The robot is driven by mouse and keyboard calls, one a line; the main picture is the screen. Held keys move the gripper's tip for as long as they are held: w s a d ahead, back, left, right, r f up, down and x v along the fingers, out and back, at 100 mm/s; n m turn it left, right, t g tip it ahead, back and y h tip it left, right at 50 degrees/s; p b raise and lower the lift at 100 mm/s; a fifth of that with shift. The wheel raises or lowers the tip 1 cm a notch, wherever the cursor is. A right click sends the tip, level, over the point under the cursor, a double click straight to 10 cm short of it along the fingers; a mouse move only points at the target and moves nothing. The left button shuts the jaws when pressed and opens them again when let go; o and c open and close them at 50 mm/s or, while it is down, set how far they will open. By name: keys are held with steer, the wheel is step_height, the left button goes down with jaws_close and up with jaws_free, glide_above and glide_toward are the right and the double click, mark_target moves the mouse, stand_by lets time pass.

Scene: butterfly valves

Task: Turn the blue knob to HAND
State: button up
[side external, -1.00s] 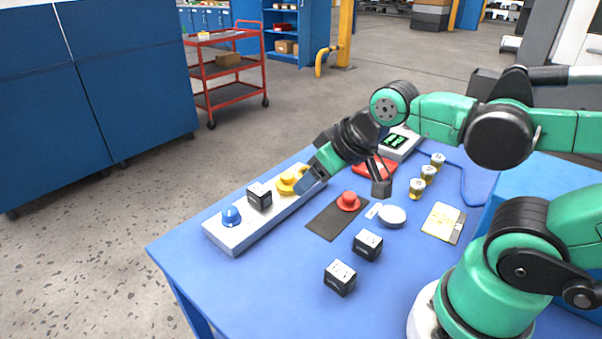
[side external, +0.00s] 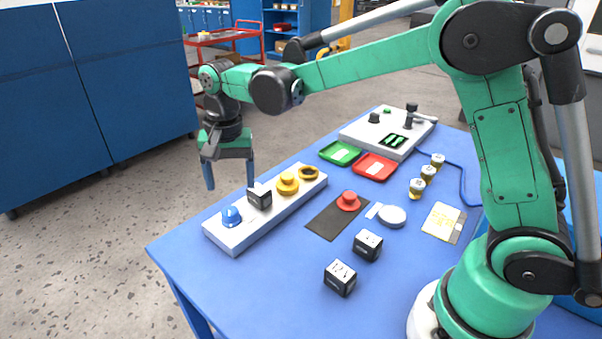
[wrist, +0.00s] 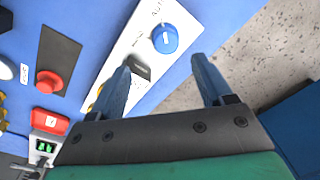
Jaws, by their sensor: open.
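The blue knob (side external: 231,215) sits at the near left end of the white panel (side external: 222,238). It also shows in the wrist view (wrist: 165,39) with a white mark on its top and small lettering beside it on the panel. My gripper (side external: 230,186) is open and empty, pointing down above and behind the panel. In the wrist view its two blue fingers (wrist: 163,75) are wide apart, with the knob ahead, between and beyond the fingertips. The left finger partly covers a black block (wrist: 140,68) on the panel. The lettering is too small to read fully.
A red button (side external: 348,201) on a dark plate stands to the right. Two dark cubes (side external: 340,277) (side external: 367,244) lie in front.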

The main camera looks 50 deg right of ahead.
mark_target(229, 210)
steer(key=shift+w+a+f+m+g, duration=0.15)
steer(key=shift+w+a+f+m, duration=0.1)
steer(key=shift+f, duration=0.15)
steer(key=shift+w+a+f+m+g, duration=0.15)
steer(key=shift+w+f, duration=0.1)
steer(key=shift+f, duration=3.05)
jaws_close()
